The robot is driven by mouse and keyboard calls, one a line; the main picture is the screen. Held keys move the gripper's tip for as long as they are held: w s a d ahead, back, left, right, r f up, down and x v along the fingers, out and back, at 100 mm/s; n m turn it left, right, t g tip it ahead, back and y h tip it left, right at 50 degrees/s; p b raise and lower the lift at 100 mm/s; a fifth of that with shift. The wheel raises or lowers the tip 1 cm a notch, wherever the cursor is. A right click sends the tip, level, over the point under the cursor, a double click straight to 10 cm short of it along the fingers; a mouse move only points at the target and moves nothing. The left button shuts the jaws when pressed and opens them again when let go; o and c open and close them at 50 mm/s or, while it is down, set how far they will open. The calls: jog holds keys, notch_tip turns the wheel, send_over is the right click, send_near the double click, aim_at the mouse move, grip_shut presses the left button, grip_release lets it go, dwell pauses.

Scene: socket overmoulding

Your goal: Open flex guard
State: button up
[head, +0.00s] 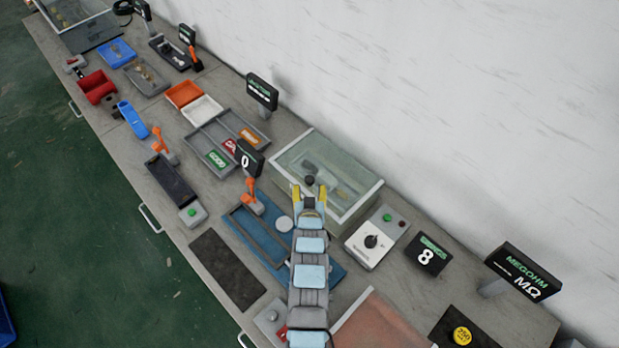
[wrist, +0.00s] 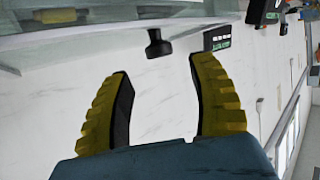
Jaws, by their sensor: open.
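The flex guard appears to be the clear-lidded box (head: 358,205) at the wall side of the bench. Its glass lid (head: 318,150) lies down over the box, and some parts show dimly through it. A black knob (head: 309,180) sits on the lid's near edge; it also shows in the wrist view (wrist: 158,48). My gripper (head: 309,190) has yellow fingers and is at the guard's near side. In the wrist view, its fingers (wrist: 157,75) are apart with nothing between them. The knob is just beyond the fingertips, apart from them.
A blue fixture (head: 262,235) with an orange-handled clamp (head: 251,190) lies left of my arm. A grey sorting tray (head: 205,150) is farther left.

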aim_at(309, 181)
jog(key=shift+p+x, duration=0.35)
jog(key=shift+x, duration=2.1)
jog(key=shift+w+f, duration=0.3)
jog(key=shift+w, duration=0.25)
jog(key=shift+w, duration=0.1)
jog(key=shift+c, duration=0.3)
